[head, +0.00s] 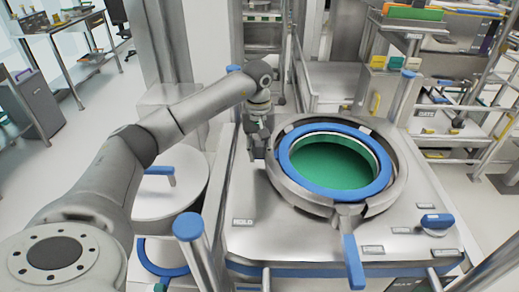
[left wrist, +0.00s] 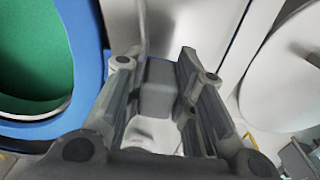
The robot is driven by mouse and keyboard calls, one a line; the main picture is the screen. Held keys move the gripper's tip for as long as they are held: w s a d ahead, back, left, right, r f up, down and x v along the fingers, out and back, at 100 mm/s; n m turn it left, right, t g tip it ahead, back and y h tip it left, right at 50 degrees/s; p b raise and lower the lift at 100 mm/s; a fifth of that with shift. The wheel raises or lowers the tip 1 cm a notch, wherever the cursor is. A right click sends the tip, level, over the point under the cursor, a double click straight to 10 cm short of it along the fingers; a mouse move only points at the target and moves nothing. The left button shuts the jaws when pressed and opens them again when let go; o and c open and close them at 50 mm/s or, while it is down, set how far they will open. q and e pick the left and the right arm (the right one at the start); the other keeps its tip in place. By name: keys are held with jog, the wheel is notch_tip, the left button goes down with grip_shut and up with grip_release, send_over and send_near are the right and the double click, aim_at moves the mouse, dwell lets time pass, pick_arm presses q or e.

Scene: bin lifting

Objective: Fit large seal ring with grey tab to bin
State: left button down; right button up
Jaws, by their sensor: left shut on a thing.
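The large blue seal ring (head: 285,158) lies level at the round mouth of the bin, inside a metal collar (head: 398,165). The green bin interior (head: 335,165) shows through it. My left gripper (head: 257,135) is at the ring's left side, over the collar. In the left wrist view, my left gripper (left wrist: 160,85) is shut on a grey block, which looks like the ring's grey tab (left wrist: 158,95). The blue ring (left wrist: 85,35) and green interior also show at left there. Whether the ring is fully seated is unclear. My right gripper is not in view.
A blue-handled lever (head: 353,262) sticks out at the collar's front. A blue knob (head: 437,221) is on the metal deck at right. A round lid with a blue handle (head: 158,171) stands left of the deck. Shelves and a rail stand at right.

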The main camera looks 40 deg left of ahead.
pick_arm(q)
jog(key=shift+f, duration=0.1)
dwell(0.3)
jog(key=c, duration=1.1)
grip_release()
notch_tip(320, 180, up, 12)
jog(key=shift+a, duration=0.1)
jog(key=shift+s+f, duration=0.1)
